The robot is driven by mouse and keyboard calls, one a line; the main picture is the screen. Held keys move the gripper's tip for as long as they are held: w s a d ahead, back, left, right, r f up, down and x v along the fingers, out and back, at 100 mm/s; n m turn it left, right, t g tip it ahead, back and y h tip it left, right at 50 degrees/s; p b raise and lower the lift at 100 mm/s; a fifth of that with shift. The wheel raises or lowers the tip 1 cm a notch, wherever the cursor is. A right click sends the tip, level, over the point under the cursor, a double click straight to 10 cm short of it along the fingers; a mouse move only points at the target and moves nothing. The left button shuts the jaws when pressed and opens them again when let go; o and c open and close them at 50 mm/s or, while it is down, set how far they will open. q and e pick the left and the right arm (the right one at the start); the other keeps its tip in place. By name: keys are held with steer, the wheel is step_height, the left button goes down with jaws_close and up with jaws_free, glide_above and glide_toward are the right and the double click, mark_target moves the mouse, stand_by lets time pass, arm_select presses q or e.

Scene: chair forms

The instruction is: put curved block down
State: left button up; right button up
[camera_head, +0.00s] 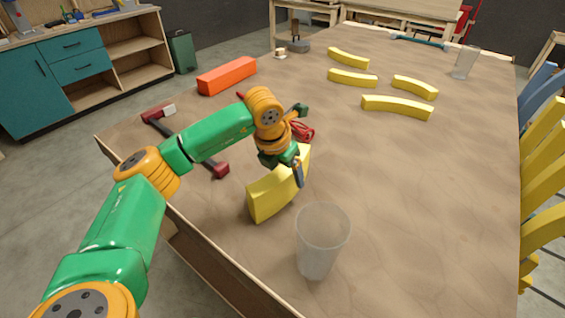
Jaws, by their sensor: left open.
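A yellow curved block (268,197) rests on the near part of the wooden table, close to its left edge. My left gripper (299,168) is at the block's far end, with its fingers around or beside the block; I cannot tell whether they touch it. The gripper is open. The arm hides some of the block's far end. Several more yellow curved blocks lie farther back, among them one at the middle right (396,106) and one behind it (348,58). My right gripper is not in view.
A clear cup (321,241) stands just right of the curved block. Another clear cup (465,62) stands at the far right. The table's middle and right (430,200) are bare.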

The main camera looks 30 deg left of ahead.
arm_select(q)
steer(key=b+v, duration=0.1)
steer(key=v, duration=0.9)
steer(key=shift+s+r, duration=0.15)
steer(key=shift+r, duration=0.05)
